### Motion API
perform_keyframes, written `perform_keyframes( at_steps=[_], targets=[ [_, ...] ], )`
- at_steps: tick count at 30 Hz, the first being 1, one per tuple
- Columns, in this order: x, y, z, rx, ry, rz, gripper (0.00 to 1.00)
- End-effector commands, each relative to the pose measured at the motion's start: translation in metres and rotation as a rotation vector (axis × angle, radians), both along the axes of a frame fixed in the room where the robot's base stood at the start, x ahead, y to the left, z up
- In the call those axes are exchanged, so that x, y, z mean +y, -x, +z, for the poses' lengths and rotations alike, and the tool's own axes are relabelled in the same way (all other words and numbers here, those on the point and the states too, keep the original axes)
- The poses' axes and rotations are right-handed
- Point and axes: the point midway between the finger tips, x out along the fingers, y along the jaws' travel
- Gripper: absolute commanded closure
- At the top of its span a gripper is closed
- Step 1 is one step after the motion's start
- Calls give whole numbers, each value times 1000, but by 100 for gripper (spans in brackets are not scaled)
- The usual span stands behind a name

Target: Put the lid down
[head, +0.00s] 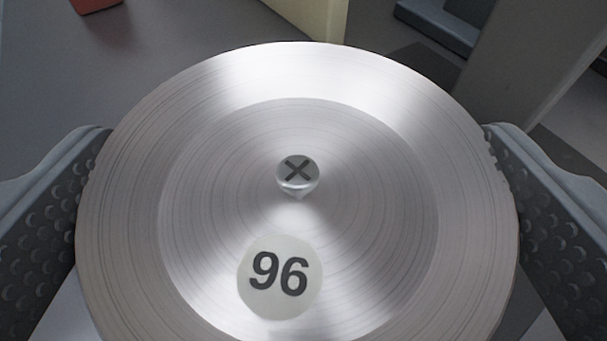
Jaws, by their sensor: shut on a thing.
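The lid (385,237) is a round brushed-metal disc that fills most of the head view. It has a small knob (298,174) marked with an X at its middle and a pale round label reading 96 below the knob. My gripper (298,210) is shut on the lid, with one dark, dimpled finger against its left rim and the other against its right rim. The lid hides most of what lies beneath it, so I cannot tell how far it is above any surface.
A grey surface (180,50) shows at the upper left, with part of a red-orange object (95,4) at the top edge. A cream block (318,14) stands behind the lid. A grey upright panel (530,60) and a dark blue-grey object (440,22) are at the upper right.

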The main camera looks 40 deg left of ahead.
Motion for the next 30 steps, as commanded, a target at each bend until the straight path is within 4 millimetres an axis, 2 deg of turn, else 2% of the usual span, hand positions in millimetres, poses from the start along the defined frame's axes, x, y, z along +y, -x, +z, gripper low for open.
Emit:
perform_keyframes(
  at_steps=[17,30],
  targets=[
    [1,1,-11,2,1,2,27],
    [1,4,-27,16,6,4,27]
  ],
)
